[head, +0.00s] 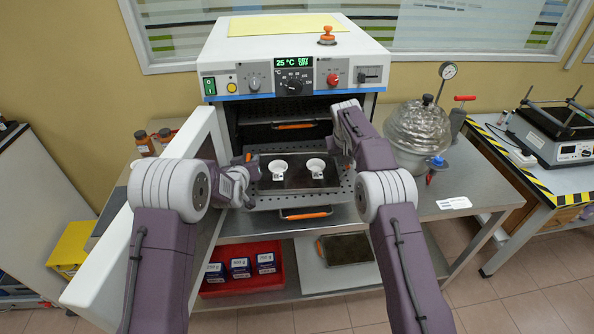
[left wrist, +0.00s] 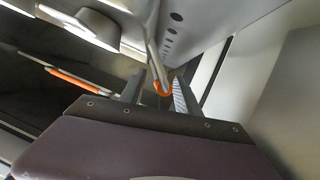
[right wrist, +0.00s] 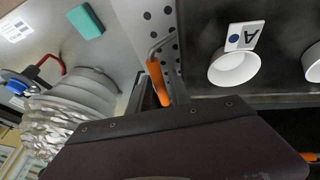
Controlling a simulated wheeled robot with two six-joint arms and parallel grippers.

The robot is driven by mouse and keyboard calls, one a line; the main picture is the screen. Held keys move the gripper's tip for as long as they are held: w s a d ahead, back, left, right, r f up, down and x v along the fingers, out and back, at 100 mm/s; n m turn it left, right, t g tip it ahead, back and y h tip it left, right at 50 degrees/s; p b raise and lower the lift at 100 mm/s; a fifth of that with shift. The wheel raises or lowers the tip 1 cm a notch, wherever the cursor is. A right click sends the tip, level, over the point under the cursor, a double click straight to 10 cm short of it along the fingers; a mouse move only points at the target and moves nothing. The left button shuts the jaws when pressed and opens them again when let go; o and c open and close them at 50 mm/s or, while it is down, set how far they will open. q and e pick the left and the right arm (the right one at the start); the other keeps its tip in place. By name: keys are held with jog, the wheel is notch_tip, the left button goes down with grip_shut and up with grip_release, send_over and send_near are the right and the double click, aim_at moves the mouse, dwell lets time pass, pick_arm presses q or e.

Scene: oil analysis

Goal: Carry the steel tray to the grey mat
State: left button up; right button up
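The dark steel tray (head: 290,184) carries two white cups (head: 316,163) and sits on the perforated pulled-out shelf (head: 345,195) before the oven opening. My left gripper (head: 249,180) is at the tray's left end. In the left wrist view its fingers (left wrist: 157,92) stand apart around an orange-tipped handle (left wrist: 164,88). My right gripper (head: 336,150) is at the right end. In the right wrist view its fingers (right wrist: 159,92) straddle an orange handle (right wrist: 158,84), with a gap beside it. I cannot identify the grey mat with certainty.
The oven (head: 290,55) stands behind, its white door (head: 205,140) open to the left. A domed vessel with gauge (head: 418,130) stands right of it. Below are a red bin (head: 240,283) and a second dark tray (head: 346,249). A striped-edge table (head: 540,180) is at right.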

pick_arm(q)
jog(key=shift+w, duration=0.15)
pick_arm(e)
jog(key=shift+w+f, duration=0.1)
pick_arm(q)
jog(key=c, duration=0.5)
pick_arm(e)
jog(key=c, duration=0.5)
pick_arm(q)
grip_shut()
pick_arm(e)
grip_shut()
